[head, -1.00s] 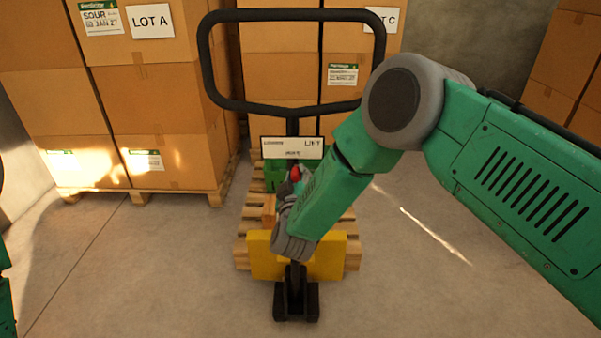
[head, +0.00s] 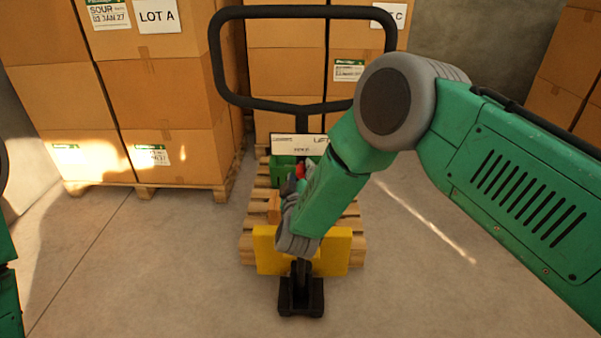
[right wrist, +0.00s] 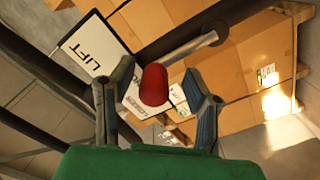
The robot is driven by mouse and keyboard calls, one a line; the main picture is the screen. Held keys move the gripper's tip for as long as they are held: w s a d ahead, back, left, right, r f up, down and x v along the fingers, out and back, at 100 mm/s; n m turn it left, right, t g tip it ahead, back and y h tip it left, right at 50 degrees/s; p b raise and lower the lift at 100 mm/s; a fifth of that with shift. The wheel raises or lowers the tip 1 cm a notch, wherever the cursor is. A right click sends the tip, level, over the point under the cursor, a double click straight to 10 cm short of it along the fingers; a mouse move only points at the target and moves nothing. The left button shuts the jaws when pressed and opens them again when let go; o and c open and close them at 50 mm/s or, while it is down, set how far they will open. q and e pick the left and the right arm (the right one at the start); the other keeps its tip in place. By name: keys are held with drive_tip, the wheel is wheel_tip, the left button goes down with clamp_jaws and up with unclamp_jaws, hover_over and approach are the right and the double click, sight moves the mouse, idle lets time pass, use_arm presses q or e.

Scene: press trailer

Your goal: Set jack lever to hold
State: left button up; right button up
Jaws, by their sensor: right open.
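The black pallet jack handle loop (head: 305,105) stands in front of me in the head view. Below it is a white sign (head: 298,144) with LIFT on its right side. The lever's red knob (head: 299,170) shows just below the sign. In the right wrist view the knob (right wrist: 154,85) sits between the spread fingers of my right gripper (right wrist: 158,72), with gaps on both sides. A metal rod (right wrist: 188,48) extends behind the knob. In the head view my right gripper (head: 294,186) is at the knob, partly hidden by its own arm. My left gripper is out of view.
Stacked cartons marked LOT A (head: 160,90) stand at the left, with more cartons (head: 565,70) at the right.

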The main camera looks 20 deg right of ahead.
drive_tip(key=v, duration=1.2)
drive_tip(key=shift+a, duration=0.1)
drive_tip(key=s+d+f+m+g+y, duration=0.1)
drive_tip(key=s+d+f+g+y, duration=0.1)
drive_tip(key=s+d+f+g, duration=0.4)
drive_tip(key=s+d+f+g+y, duration=0.2)
drive_tip(key=s+d+f, duration=0.1)
drive_tip(key=s+f, duration=0.6)
drive_tip(key=s+d+f+m+g, duration=0.1)
drive_tip(key=s+d+g, duration=0.1)
drive_tip(key=s, duration=0.5)
drive_tip(key=s+d+f+m+g, duration=0.1)
drive_tip(key=s+d+f+g, duration=0.1)
drive_tip(key=s+g, duration=0.2)
drive_tip(key=s+d+f+m+g+y, duration=0.1)
drive_tip(key=s+d+m+g, duration=0.1)
drive_tip(key=s, duration=0.7)
drive_tip(key=shift+s+g, duration=0.4)
